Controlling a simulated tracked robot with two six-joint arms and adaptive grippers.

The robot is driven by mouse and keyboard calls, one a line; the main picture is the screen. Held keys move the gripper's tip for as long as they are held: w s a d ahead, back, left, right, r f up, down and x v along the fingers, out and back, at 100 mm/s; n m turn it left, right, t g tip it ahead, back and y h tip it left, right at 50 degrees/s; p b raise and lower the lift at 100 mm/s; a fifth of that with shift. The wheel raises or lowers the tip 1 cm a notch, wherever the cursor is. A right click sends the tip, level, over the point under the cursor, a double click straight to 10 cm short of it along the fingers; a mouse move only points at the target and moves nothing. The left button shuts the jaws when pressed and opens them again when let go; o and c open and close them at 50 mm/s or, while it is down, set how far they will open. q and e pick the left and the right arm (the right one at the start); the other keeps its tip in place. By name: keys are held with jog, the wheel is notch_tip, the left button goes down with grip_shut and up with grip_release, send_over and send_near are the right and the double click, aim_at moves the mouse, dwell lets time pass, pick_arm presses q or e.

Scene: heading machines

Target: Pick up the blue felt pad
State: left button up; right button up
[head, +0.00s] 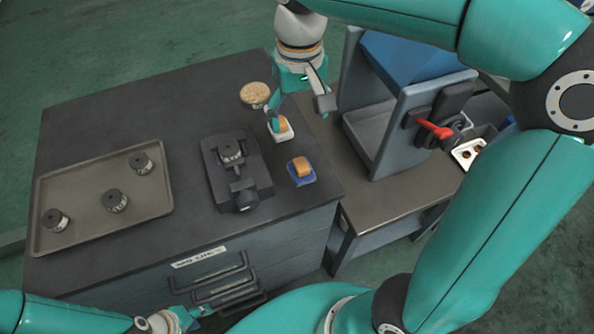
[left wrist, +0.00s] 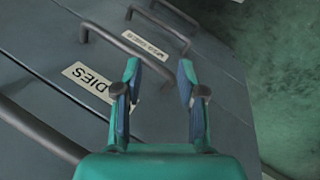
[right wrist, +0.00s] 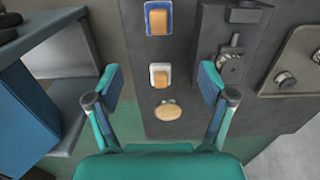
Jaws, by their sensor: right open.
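The blue felt pad (head: 301,181) lies on the dark bench top near its right edge, with an orange-brown block on top. It also shows at the top of the right wrist view (right wrist: 150,31). My right gripper (head: 298,108) is open above the bench's back right corner. In the right wrist view its open fingers (right wrist: 160,82) lie either side of a similar white pad (right wrist: 153,84); the blue pad lies beyond them. My left gripper (left wrist: 158,75) is open and empty in front of the drawer handles, low beside the bench front.
A round beige item (head: 255,94) lies behind the white pad. A dark vise-like fixture (head: 237,172) stands left of the blue pad. A tray (head: 84,212) holds several dark round parts. A grey press frame with a red lever (head: 434,129) stands on the right.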

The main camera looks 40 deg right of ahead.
send_near(301, 163)
notch_tip(301, 163, down, 5)
jog(key=shift+w+d+f, duration=0.15)
jog(key=shift+a+f, duration=0.2)
jog(key=shift+f, duration=2.8)
jog(key=c, duration=1.1)
jog(key=shift+c, duration=0.2)
jog(key=shift+r, duration=0.1)
notch_tip(301, 163, up, 20)
jog(key=p, duration=0.1)
